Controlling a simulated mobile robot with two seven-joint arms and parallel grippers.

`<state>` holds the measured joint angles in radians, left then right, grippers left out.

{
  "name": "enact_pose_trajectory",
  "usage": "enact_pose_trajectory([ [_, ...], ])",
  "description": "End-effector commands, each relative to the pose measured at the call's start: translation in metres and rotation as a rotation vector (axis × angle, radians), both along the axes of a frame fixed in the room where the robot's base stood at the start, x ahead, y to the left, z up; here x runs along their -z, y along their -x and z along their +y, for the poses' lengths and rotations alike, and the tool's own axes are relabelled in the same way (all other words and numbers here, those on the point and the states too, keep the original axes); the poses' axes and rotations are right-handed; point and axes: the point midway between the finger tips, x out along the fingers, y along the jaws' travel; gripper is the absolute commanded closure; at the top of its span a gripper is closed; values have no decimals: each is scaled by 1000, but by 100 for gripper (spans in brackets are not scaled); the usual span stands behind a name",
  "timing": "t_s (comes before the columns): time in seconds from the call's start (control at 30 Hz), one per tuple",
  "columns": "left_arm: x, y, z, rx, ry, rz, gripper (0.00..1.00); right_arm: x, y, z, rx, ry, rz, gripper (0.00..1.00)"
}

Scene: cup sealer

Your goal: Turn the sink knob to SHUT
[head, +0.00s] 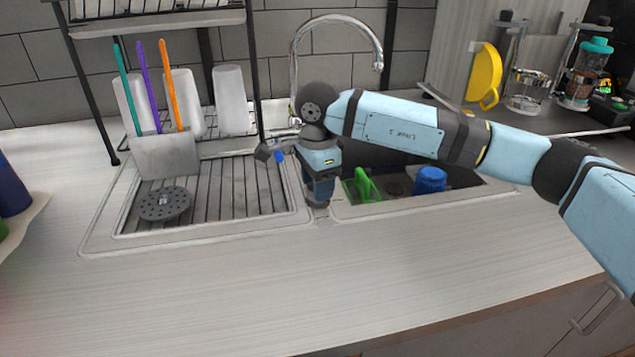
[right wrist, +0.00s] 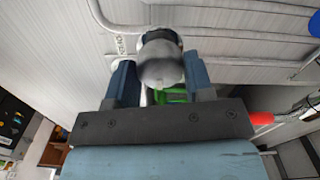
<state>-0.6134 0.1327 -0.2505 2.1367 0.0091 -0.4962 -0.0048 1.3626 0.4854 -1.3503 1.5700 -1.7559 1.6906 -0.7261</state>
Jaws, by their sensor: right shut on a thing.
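The sink knob (right wrist: 160,58) is a rounded grey piece between the two blue fingers of my right gripper (right wrist: 160,70) in the right wrist view. The right gripper is shut on it. In the head view my right gripper (head: 319,190) points down at the strip between the drain rack and the sink basin, and it mostly hides the knob there. A small printed label (right wrist: 119,45) lies on the counter beside the knob, too small to read. The chrome faucet (head: 338,18) arches up behind my right arm. My left gripper is not in view.
The ribbed drain tray (head: 240,185) left of the knob holds a grey utensil holder (head: 165,156). The basin at right holds a green item (head: 366,186) and a blue cup (head: 431,180). White cups stand behind the tray. The front counter (head: 300,285) is clear.

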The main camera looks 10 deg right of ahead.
Motion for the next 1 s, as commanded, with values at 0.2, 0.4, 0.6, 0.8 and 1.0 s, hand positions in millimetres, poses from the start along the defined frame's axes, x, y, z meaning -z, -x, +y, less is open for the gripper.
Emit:
enact_pose_trajectory([
  [0.2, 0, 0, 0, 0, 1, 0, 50, -1, 0, 0, -1, -1, -2, 29],
  [0.4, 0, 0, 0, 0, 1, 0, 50, -1, 0, 0, 0, 0, -1, 26],
  [0.6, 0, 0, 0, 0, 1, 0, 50, -7, 0, 0, 0, 0, -1, 26],
  [0.8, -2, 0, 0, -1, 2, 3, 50, -44, -1, 0, 1, -1, -4, 26],
  [1.0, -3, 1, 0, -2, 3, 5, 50, -90, 0, 0, 0, -1, -4, 26],
])
